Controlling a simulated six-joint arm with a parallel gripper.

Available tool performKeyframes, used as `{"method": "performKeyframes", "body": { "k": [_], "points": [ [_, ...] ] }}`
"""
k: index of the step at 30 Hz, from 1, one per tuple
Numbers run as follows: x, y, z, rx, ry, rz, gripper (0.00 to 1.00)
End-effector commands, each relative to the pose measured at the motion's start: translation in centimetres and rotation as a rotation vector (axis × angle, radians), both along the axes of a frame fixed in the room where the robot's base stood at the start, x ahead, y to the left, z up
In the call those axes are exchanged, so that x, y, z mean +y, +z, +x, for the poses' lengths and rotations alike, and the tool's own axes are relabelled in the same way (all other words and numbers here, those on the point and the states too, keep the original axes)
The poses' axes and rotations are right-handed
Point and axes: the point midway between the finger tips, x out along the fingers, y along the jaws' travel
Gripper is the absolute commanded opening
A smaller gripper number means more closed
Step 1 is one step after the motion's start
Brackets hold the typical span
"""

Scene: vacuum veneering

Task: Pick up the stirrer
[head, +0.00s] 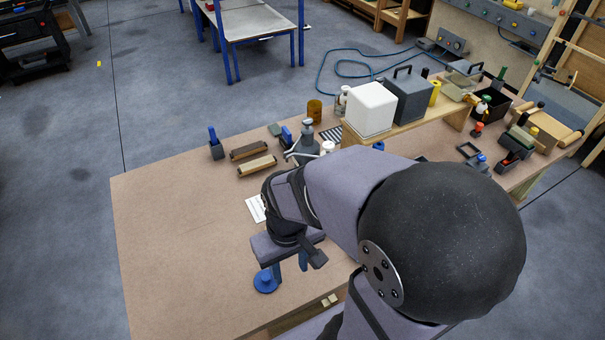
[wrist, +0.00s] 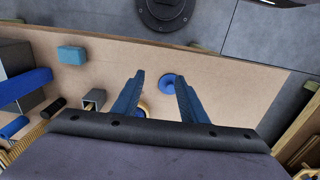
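My gripper (head: 289,268) is over the front part of the table, its blue fingers pointing down. In the wrist view my gripper (wrist: 160,78) is open, with a clear gap and nothing held between the fingers. A small round blue piece with a raised centre (head: 265,281) stands on the table by the fingertips. It also shows in the wrist view (wrist: 168,83), between the fingers and near the right one; I cannot tell whether it touches. I cannot make out for certain which thing is the stirrer. A yellowish round item (wrist: 143,110) is partly hidden behind the left finger.
A white sheet (head: 256,209) lies behind my gripper. The table's left side (head: 170,230) is clear. My arm hides the right middle.

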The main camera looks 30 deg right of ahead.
Motion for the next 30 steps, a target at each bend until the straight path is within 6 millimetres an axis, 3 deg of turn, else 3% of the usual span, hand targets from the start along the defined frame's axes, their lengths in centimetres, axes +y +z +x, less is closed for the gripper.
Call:
{"method": "performKeyframes", "body": {
  "k": [7,11,14,21,27,30],
  "points": [
    [-0.4,0.1,0.8,-0.003,-0.005,0.001,0.39],
    [-1.7,0.5,3.4,-0.017,-0.012,0.001,0.39],
    [-3.7,1.0,6.5,-0.034,-0.018,0.001,0.39],
    [-11.0,2.2,13.5,-0.078,-0.026,-0.010,0.39],
    [-15.7,2.5,15.6,-0.074,-0.022,-0.016,0.39],
    [-17.1,2.5,16.0,-0.072,-0.020,-0.017,0.39]
  ]
}}
